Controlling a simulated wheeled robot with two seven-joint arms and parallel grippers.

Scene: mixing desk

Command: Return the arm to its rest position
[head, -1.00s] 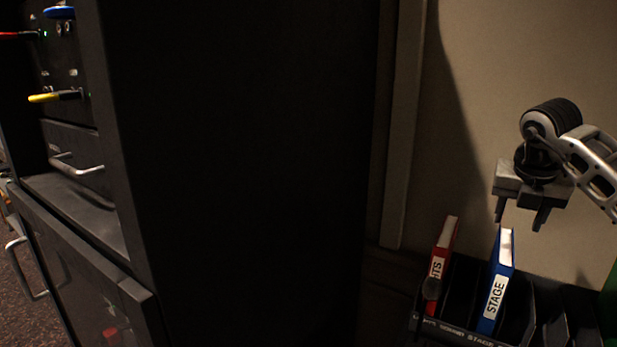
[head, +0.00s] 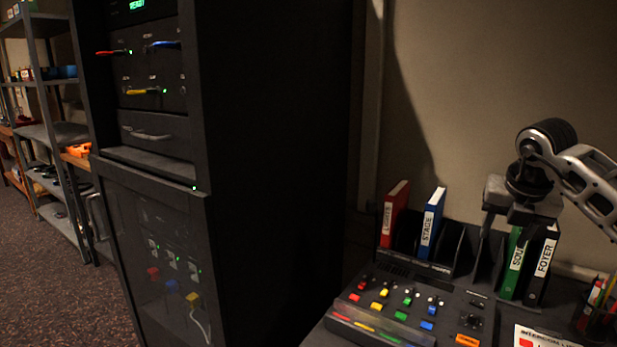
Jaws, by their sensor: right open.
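My right arm comes in from the right edge in the head view. Its gripper (head: 496,228) points down, open and with nothing between the fingers. It hangs in front of the binder rack (head: 441,268), between the blue STAGE binder (head: 430,222) and the green binder (head: 513,262). A red binder (head: 393,212) stands at the rack's left, and a black FOYER binder (head: 543,264) at its right, partly behind the gripper. My left gripper is not in view.
A tall black cabinet (head: 277,170) fills the middle. The mixing desk (head: 408,305) with coloured buttons lies below the gripper. A pen holder (head: 592,318) and a printed card (head: 541,338) are at lower right. Metal shelves (head: 50,130) stand at far left over open carpet.

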